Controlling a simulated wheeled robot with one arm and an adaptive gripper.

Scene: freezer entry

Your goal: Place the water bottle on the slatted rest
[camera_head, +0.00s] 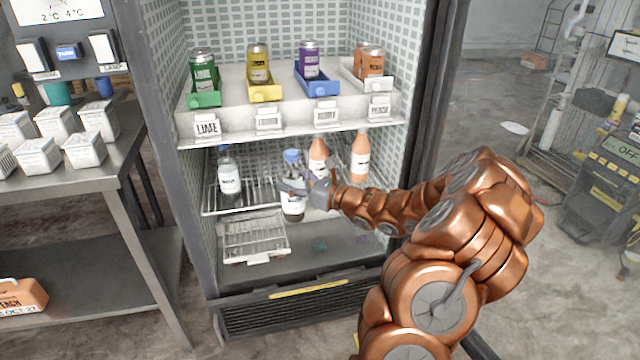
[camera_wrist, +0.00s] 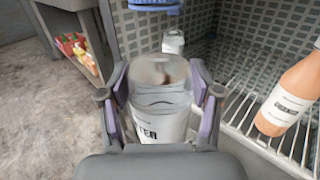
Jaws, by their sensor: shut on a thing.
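My gripper (camera_head: 308,190) is shut on a bottle with a blue cap (camera_head: 291,156) and a white label, inside the open freezer cabinet. In the wrist view, the bottle (camera_wrist: 160,118) stands between the fingers, clear above a white label ending in "TER". The fingers hide part of it in the head view. A small slatted wire rest (camera_head: 253,240) lies on the cabinet floor, below and left of my gripper. Another clear bottle with a blue cap and white label (camera_head: 229,180) stands on the wire shelf to the left.
Two orange bottles, one (camera_head: 360,160) at the right, stand on the wire shelf (camera_head: 262,192). The shelf above holds cans in coloured trays. A steel table (camera_head: 120,165) with white boxes is left of the cabinet.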

